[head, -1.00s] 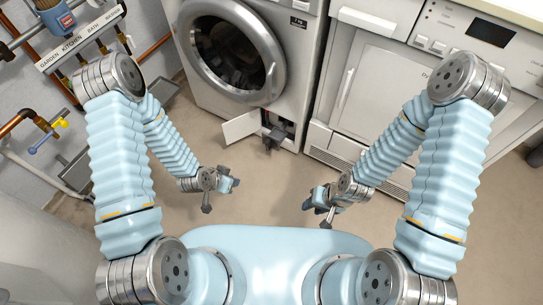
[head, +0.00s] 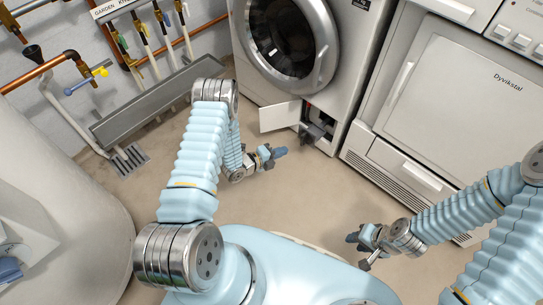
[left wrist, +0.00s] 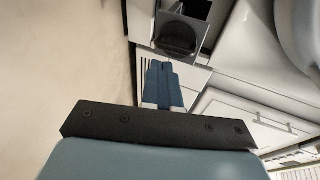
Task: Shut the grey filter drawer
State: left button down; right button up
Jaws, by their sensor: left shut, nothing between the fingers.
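The grey filter drawer (head: 311,132) sticks out low at the front of the washing machine (head: 318,80), beside an open white flap (head: 281,116). My left gripper (head: 281,152) is shut and empty, apart from the drawer, to its lower left in the head view. In the left wrist view my blue fingers (left wrist: 164,72) are together, and the dark grey drawer (left wrist: 180,36) lies just beyond their tips. My right gripper (head: 352,238) is further from the drawer, low over the floor; its jaw opening is too small to tell.
A white dryer (head: 460,95) stands right of the washing machine. A grey trough (head: 150,105) with pipes and taps runs along the left wall. A white rounded tank (head: 60,190) is at left. The floor before the drawer is clear.

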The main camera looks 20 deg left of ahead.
pick_arm(q)
jog(key=w+d, duration=0.3)
jog(key=w, duration=0.2)
jog(key=shift+d+f, duration=0.15)
jog(key=shift+f, duration=0.2)
pick_arm(e)
jog(key=shift+f, duration=0.25)
pick_arm(q)
jog(key=shift+w, duration=0.1)
pick_arm(e)
jog(key=shift+f, duration=0.1)
